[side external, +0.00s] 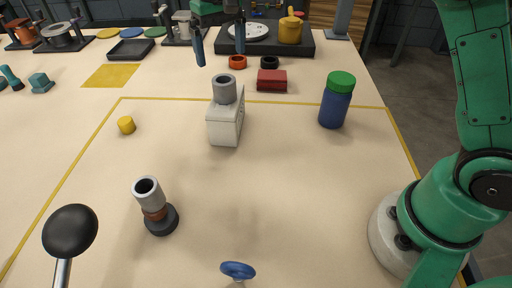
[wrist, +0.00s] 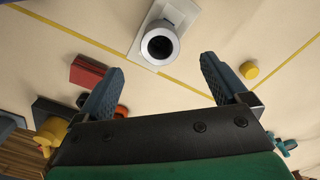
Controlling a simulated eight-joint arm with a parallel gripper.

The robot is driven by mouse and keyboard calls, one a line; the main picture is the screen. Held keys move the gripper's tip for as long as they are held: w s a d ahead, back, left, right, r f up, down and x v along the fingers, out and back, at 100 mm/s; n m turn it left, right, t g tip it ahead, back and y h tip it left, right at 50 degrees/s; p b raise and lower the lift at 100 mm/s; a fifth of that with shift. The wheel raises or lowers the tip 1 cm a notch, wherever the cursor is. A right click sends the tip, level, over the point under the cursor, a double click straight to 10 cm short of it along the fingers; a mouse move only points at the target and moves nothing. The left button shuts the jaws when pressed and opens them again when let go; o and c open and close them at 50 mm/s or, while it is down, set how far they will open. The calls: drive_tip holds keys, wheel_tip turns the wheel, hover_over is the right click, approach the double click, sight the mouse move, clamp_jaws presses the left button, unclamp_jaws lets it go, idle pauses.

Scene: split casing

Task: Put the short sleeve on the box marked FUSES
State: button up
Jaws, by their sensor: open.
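A short grey sleeve (side external: 224,88) stands upright on top of a white box (side external: 226,126); I cannot read any marking on the box. In the wrist view the sleeve (wrist: 160,43) shows its dark round opening, with the box (wrist: 182,14) under it. Another grey sleeve (side external: 149,192) sits slightly tilted on a copper-coloured and dark round base in the front left. My gripper (side external: 220,52) is open and empty, behind and above the box. In the wrist view its two blue fingers (wrist: 160,85) are wide apart, with the sleeve beyond them.
A red block (side external: 272,81) lies right of the box, with orange (side external: 237,62) and black rings (side external: 270,62) behind. A blue jar with a green lid (side external: 335,100) stands right, a yellow cylinder (side external: 126,125) left. A black knob (side external: 70,231) and blue knob (side external: 238,270) are in front.

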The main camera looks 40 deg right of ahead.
wheel_tip(320, 180, up, 5)
drive_tip(key=s+d+t, duration=0.4)
drive_tip(key=s, duration=0.3)
drive_tip(key=s+d+f+n+t, duration=0.1)
drive_tip(key=s+d+f+t, duration=0.1)
drive_tip(key=s+f, duration=0.6)
drive_tip(key=shift+s+f+t, duration=0.2)
drive_tip(key=shift+s+t, duration=0.15)
drive_tip(key=shift+t, duration=0.25)
